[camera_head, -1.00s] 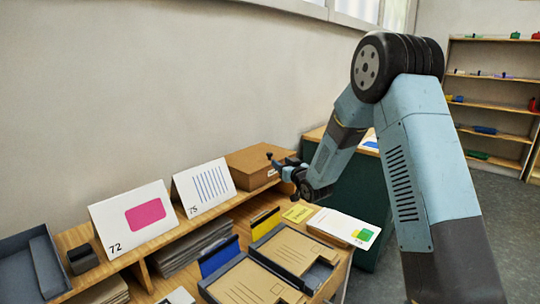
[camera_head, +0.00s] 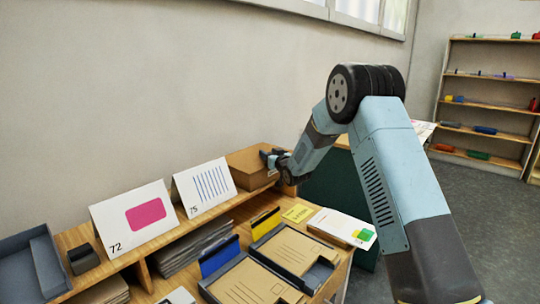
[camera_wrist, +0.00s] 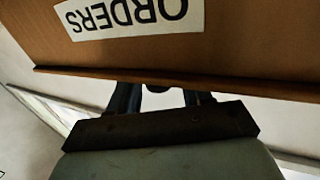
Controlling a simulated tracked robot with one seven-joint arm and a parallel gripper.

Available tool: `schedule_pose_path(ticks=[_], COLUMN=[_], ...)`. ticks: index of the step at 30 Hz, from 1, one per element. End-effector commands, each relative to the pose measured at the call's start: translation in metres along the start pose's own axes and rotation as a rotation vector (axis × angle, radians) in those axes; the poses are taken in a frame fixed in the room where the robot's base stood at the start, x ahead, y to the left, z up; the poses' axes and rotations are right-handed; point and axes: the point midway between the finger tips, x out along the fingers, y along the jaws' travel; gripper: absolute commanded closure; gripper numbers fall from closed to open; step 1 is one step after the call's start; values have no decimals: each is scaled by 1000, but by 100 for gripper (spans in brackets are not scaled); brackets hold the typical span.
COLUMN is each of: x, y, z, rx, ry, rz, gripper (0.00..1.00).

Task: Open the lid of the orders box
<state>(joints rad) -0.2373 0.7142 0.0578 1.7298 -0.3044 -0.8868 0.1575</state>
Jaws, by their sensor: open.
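The orders box (camera_head: 248,168) is a brown cardboard-coloured box at the far end of the shelf, against the wall. In the wrist view its brown face (camera_wrist: 240,50) fills the top, with a white label reading ORDERS (camera_wrist: 130,14) upside down. A long lip (camera_wrist: 170,80) runs along the face's lower edge in that view. My gripper (camera_head: 270,156) is at the box's right end. In the wrist view my open fingers (camera_wrist: 157,97) point at this lip and are partly hidden behind it. I cannot tell whether they touch it, or how far the lid is raised.
Two cards, numbered 72 (camera_head: 131,219) and 75 (camera_head: 205,188), stand on the shelf left of the box. Trays with brown folders (camera_head: 292,250) and a white card stack (camera_head: 340,226) lie on the lower table. The wall is close behind.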

Motion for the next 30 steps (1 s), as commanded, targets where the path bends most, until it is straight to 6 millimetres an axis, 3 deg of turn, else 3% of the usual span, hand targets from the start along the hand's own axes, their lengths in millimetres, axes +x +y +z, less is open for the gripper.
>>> schedule_pose_path(ticks=[4, 19, 30], x=[0, -1, -1], y=[0, 1, 2], z=[0, 0, 0], rx=[0, 0, -1], ry=[0, 0, -2], rz=[0, 1, 2], gripper=[53, 100, 100])
